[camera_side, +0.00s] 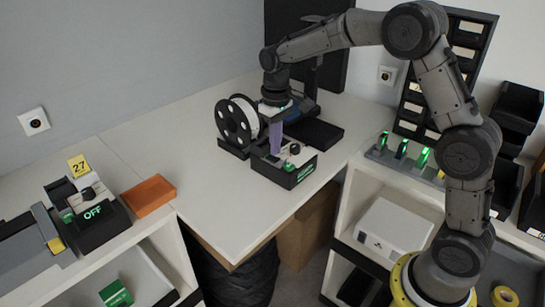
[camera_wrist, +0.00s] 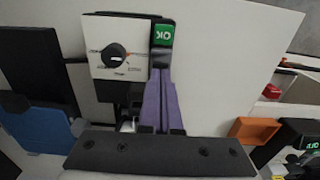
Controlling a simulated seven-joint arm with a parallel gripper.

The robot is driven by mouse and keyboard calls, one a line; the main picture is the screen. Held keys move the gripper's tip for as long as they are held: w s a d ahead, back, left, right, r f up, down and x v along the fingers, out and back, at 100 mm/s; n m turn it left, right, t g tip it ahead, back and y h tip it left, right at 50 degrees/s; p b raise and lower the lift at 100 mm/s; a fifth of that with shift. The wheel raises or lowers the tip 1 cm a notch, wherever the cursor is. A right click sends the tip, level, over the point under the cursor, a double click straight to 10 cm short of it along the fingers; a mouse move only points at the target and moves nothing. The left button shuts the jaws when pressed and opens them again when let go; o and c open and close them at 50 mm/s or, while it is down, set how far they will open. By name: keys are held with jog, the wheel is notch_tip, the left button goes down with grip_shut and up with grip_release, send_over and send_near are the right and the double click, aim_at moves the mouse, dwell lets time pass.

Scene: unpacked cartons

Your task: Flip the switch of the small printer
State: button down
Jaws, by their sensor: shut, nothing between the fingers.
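The small printer's black control box (camera_side: 278,172) stands on the white table beside a filament spool (camera_side: 238,122). Its pale top panel carries a round black rotary switch (camera_side: 295,149), also seen in the wrist view (camera_wrist: 114,55). A lit green display (camera_wrist: 163,34) sits beside the panel; its lettering is too small to read surely. My gripper (camera_side: 275,152) points down over the box with its purple fingers shut and empty. In the wrist view my fingertips (camera_wrist: 163,72) appear right of the switch, apart from it and below the display. I cannot tell whether they touch the box.
Another device (camera_side: 93,222) at the left has a similar knob, a green OFF display and a yellow 27 tag (camera_side: 78,166). Lit green items (camera_side: 403,149) stand on the right shelf. The table's front middle is clear.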

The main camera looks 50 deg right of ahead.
aim_at(275, 158)
jog(key=shift+f, duration=0.95)
dwell(0.6)
jog(key=shift+r, duration=3.55)
jog(key=s+a+r+t, duration=0.2)
jog(key=s+r+t, duration=0.2)
jog(key=s+r, duration=0.95)
jog(key=s+f+t, duration=0.1)
jog(key=s+f, duration=0.9)
jog(key=s, duration=0.5)
jog(key=shift+s+a+f, duration=0.2)
jog(key=shift+s+f, duration=0.15)
jog(key=shift+s, duration=0.05)
